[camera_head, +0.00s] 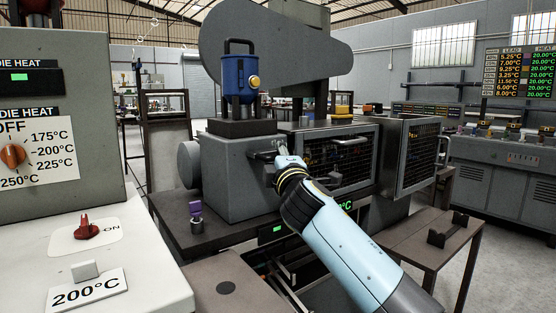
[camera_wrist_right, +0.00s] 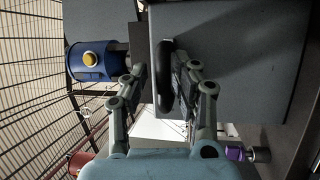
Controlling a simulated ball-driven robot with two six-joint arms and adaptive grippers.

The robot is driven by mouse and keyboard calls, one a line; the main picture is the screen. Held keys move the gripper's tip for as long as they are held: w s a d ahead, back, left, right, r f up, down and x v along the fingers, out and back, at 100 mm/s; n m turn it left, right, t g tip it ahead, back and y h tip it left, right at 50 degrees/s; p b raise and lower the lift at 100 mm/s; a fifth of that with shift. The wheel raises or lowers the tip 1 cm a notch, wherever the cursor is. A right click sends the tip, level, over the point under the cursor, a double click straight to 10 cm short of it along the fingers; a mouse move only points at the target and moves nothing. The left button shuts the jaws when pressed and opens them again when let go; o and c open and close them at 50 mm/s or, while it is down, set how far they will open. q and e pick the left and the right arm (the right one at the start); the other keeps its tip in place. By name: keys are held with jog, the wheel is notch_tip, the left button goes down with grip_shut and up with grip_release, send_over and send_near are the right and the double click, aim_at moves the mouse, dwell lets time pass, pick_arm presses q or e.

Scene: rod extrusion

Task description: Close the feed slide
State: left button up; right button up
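A grey machine housing (camera_head: 235,170) stands on a dark bench in the head view, with a blue canister (camera_head: 240,78) on top. My right gripper (camera_head: 280,155) is at the housing's front face, and its arm hides part of it. In the right wrist view, a black bar handle (camera_wrist_right: 165,75) stands on a grey block (camera_wrist_right: 235,60). My right gripper's fingers (camera_wrist_right: 163,85) are spread, one on each side of the handle, with a gap to the left finger. I cannot tell for certain which part is the feed slide. My left gripper is not in view.
A mesh guard door (camera_head: 410,155) stands open to the right of the housing. A small purple-topped part (camera_head: 195,215) is on the bench at left. A control cabinet (camera_head: 50,120) with an orange dial fills the left side. A low table (camera_head: 420,240) stands at right.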

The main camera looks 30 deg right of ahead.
jog(key=shift+o, duration=0.5)
jog(key=shift+f, duration=0.15)
jog(key=shift+s, duration=0.1)
jog(key=shift+s+a+f, duration=0.1)
jog(key=shift+s+f, duration=0.05)
jog(key=shift+s, duration=0.1)
jog(key=v, duration=1.1)
jog(key=shift+s, duration=0.15)
